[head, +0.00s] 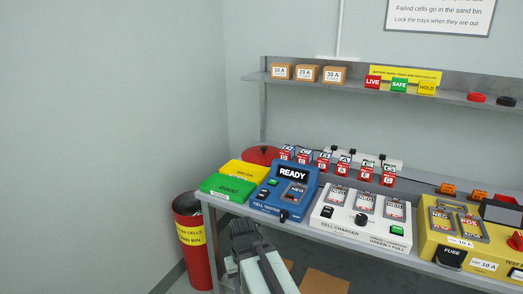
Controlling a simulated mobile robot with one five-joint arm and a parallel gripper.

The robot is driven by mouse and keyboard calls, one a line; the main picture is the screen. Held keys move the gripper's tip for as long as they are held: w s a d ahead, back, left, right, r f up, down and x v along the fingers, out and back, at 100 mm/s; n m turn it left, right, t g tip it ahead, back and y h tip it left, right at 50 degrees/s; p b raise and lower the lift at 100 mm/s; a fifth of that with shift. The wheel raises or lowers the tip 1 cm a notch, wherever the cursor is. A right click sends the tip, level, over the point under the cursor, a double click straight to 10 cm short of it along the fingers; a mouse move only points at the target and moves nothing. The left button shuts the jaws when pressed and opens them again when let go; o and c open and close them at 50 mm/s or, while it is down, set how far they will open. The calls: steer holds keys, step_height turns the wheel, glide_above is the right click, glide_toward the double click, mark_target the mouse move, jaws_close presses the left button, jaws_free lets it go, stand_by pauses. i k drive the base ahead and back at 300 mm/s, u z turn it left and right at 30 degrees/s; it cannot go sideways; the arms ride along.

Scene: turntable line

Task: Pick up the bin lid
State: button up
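A round red disc, which looks like the bin lid (262,155), is at the back left of the bench, behind the yellow tray and the blue cell tester. Its lower part is hidden by them. The red sand bin (197,262) with a yellow label stands on the floor at the bench's left end, and its top looks open and dark inside. My gripper (240,226) is low in front of the bench's left front edge, well apart from the lid. Its fingers are too dark and small to tell whether they are open.
A green tray (226,187) and a yellow tray (246,172) lie at the bench's left end. The blue cell tester (284,190), white cell charger (362,216) and yellow test unit (465,240) fill the bench front. A shelf (350,86) with boxes runs above. Floor left of the bin is clear.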

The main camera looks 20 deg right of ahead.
mark_target(263, 155)
steer(key=u, duration=0.15)
steer(key=i, duration=0.95)
steer(key=u, duration=0.6)
steer(key=i, duration=0.6)
steer(key=u, duration=0.5)
steer(key=k, duration=0.8)
steer(key=u, duration=0.2)
steer(key=i, duration=0.8)
steer(key=z, duration=0.1)
